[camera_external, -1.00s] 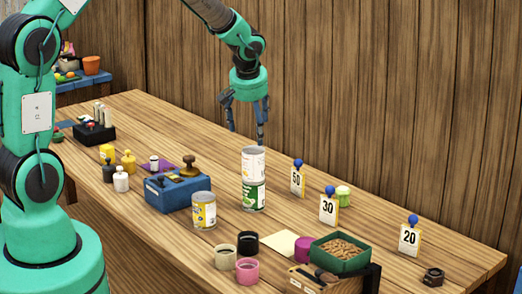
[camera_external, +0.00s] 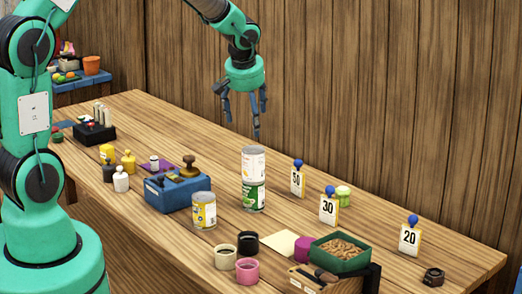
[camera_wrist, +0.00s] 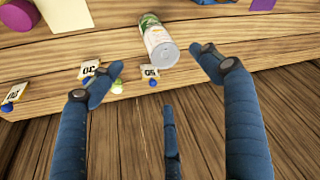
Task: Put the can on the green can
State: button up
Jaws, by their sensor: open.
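A white-labelled can (camera_external: 253,163) stands upright on top of the green can (camera_external: 253,196), the two forming a stack on the table. The stack also shows in the wrist view, where the upper can's silver end (camera_wrist: 165,54) faces the camera and the green label (camera_wrist: 149,20) shows only in part. My gripper (camera_external: 244,118) hangs above and behind the stack, apart from it. Its fingers are spread and empty, and they also show in the wrist view (camera_wrist: 165,85). A yellow-labelled can (camera_external: 203,211) stands on the table left of the stack.
Price cards (camera_external: 329,208) stand right of the stack. Open cups (camera_external: 247,269) and a green tray (camera_external: 352,262) of brown pieces are in front. A wooden wall (camera_external: 380,100) stands behind the table.

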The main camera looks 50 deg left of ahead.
jog(key=s+d+r+m+t+h, duration=0.15)
jog(key=s+d+r, duration=0.25)
jog(key=s+r, duration=0.5)
jog(key=s+d+r+m+g+y, duration=0.1)
jog(key=s+d+r+m, duration=0.15)
jog(key=s+r, duration=0.7)
jog(key=s+d+r+m+t+h, duration=0.1)
jog(key=s+d+m, duration=0.1)
jog(key=s, duration=0.9)
jog(key=s+d+r+m+h, duration=0.1)
jog(key=s+d, duration=0.4)
jog(key=s, duration=0.6)
jog(key=shift+r+m+t, duration=0.25)
jog(key=shift+m+t, duration=0.1)
jog(key=shift+m, duration=0.15)
jog(key=shift+w, duration=0.1)
jog(key=shift+f+b, duration=0.85)
